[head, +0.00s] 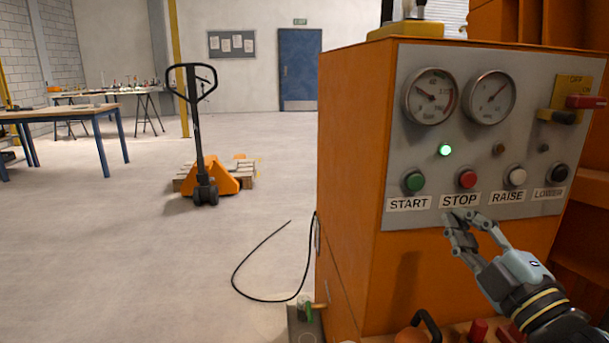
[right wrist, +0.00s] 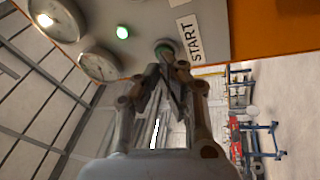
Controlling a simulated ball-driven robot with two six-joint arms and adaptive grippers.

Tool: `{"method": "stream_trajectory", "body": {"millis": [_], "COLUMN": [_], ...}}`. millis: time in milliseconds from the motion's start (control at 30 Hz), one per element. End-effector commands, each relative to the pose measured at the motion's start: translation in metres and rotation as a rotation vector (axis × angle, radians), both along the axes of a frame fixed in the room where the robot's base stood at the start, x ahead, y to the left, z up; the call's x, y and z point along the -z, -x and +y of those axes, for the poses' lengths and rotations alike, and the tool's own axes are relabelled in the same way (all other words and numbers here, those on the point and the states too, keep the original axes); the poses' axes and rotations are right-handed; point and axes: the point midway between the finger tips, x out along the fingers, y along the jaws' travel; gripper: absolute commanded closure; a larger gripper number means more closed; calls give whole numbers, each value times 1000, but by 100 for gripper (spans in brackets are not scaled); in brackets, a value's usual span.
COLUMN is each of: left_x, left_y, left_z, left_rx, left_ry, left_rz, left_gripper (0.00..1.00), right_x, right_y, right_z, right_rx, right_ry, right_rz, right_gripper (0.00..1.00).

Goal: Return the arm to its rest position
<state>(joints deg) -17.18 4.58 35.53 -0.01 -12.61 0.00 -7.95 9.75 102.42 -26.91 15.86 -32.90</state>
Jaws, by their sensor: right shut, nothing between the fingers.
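My right gripper (head: 466,220) is in front of the orange machine's grey control panel (head: 400,140), just below the STOP label in the head view. It is shut with nothing in its fingers. In the right wrist view the fingers (right wrist: 165,80) point up toward the green START button (right wrist: 165,50); I cannot tell the exact gap to the panel. In the head view the green START button (head: 413,182), red STOP button (head: 466,179), white RAISE button (head: 516,177) and dark LOWER button (head: 558,173) sit in a row. My left gripper is not in view.
A green lamp (head: 445,150) is lit below two gauges (head: 431,97). A red-handled switch (head: 585,102) is at the panel's right. A black cable (head: 240,270) lies on the floor left of the machine.

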Motion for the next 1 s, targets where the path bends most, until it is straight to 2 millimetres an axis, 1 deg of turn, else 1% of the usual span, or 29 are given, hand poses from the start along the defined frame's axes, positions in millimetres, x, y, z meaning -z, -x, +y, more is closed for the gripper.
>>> {"method": "stream_trajectory", "body": {"millis": [100, 167, 267, 367, 400, 467, 500, 633, 800, 967, 1000], "left_x": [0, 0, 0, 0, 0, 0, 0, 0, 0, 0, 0], "left_y": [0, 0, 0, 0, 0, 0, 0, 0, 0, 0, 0], "left_z": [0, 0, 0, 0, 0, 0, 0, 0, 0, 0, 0], "left_rx": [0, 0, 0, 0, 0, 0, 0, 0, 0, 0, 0], "left_ry": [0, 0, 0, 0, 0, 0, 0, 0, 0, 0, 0], "left_rz": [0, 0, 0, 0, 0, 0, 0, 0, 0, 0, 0], "left_gripper": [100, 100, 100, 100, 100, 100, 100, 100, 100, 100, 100], "right_x": [26, 40, 67, 92, 101, 113, 119, 132, 138, 137, 146], "right_y": [15, 26, 53, 89, 105, 130, 146, 192, 243, 290, 291], "right_z": [-24, -34, -45, -50, -50, -48, -47, -40, -29, -19, -19], "right_rx": [125, 187, 290, 393, 435, 492, 527, 623, 725, 816, 829], "right_ry": [-173, -261, -409, -549, -601, -670, -708, -802, -880, -927, -930], "right_rz": [216, 326, 513, 702, 775, 881, 943, 1112, 1287, 1433, 1448], "right_gripper": [100, 100, 100, 100, 100, 100, 100, 100, 100, 100, 100]}}
